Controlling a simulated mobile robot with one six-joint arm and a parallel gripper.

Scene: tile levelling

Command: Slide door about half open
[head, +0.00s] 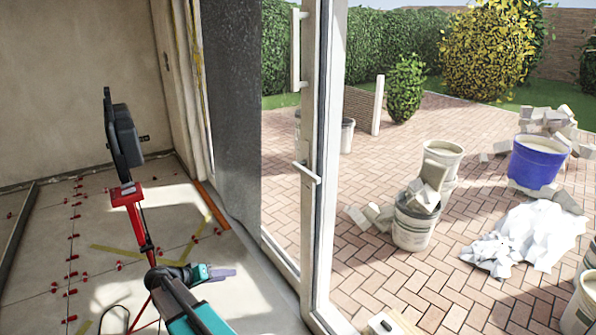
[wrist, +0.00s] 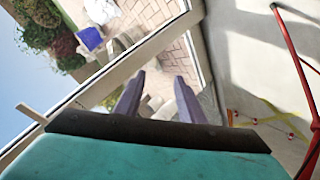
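The white-framed glass door (head: 309,230) stands upright right of centre in the head view. Its lever handle (head: 308,173) sits at mid height, and a tall vertical pull handle (head: 296,50) sits higher up. From this angle I cannot tell how far the door is open. My gripper (head: 226,272) is below and left of the lever handle, apart from it in the picture. In the wrist view my gripper (wrist: 158,98) shows two purple fingers spread apart with nothing between them. A pale door frame (wrist: 120,66) runs diagonally beyond the fingers.
A red tripod (head: 127,197) with a black device stands at left on the tiled floor. A grey curtain-like panel (head: 233,110) hangs beside the door. Outside, a rubble bucket (head: 412,232), a blue bucket (head: 537,162) and white bags (head: 530,235) stand on brick paving.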

